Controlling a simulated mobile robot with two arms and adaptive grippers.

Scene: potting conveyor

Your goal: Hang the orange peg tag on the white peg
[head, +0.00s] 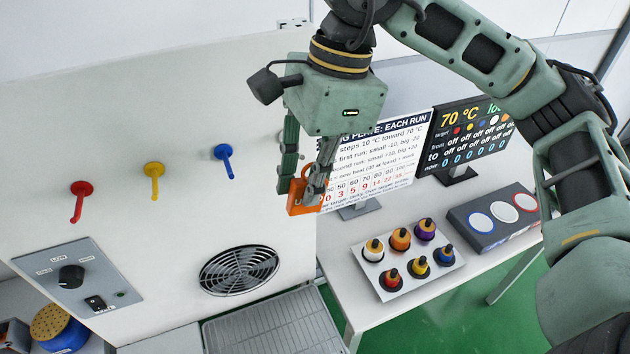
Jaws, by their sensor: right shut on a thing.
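The orange peg tag (300,202) is held between the fingertips of my right gripper (308,190), which is shut on it. The gripper points down in front of the right end of the white panel, near the row of pegs. The red peg (78,203), yellow peg (154,178) and blue peg (225,162) show on the panel with nothing hanging on them. The white peg is not clearly seen; only a small pale edge shows beside the gripper's left finger, and the gripper hides the rest. My left gripper is not in view.
A control plate (78,278) with a knob and a round fan grille (240,270) sit low on the panel. A sign (385,165) and a dark display (470,135) stand on the right table, with a tray (410,289) of several coloured plungers and a three-disc box (491,240).

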